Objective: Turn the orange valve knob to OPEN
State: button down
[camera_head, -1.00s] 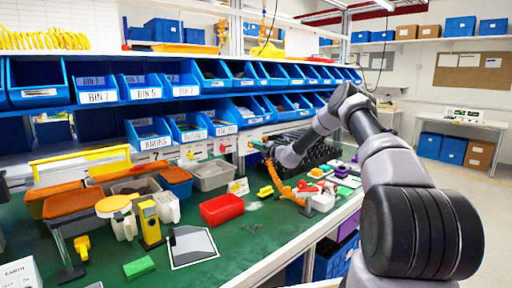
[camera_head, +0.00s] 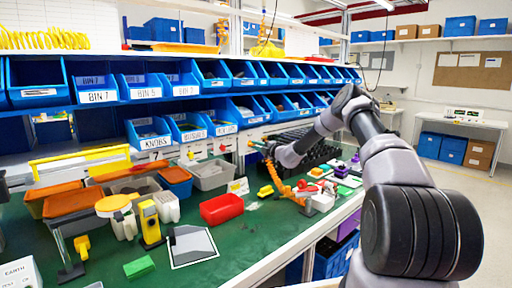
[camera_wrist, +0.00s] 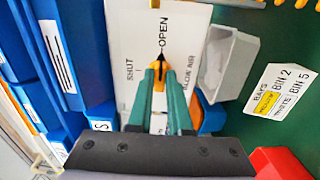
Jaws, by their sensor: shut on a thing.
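The orange valve knob (camera_wrist: 158,72) shows in the wrist view between the green fingertips of my gripper (camera_wrist: 157,76). My gripper is shut on it. A dark pointed tip at the knob's upper end lies at the lower end of the word OPEN on the white panel (camera_wrist: 188,18). The word SHUT stands to the left of the knob and SLOW AIR to the right. The fingers hide the lower part of the knob. In the head view my gripper (camera_head: 261,147) reaches the panel strip below the bins, and the knob is too small there to judge.
In the wrist view, blue bins (camera_wrist: 60,60) lie close on the left and a grey bin (camera_wrist: 226,68) on the right. A red bin (camera_head: 222,208) stands on the green bench (camera_head: 250,235). Orange coiled hose (camera_head: 285,186) lies below my forearm.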

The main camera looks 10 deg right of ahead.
jog(key=c, duration=0.8)
grip_release()
jog(key=shift+c, duration=0.2)
jog(key=v, duration=1.1)
jog(key=shift+w+f, duration=0.1)
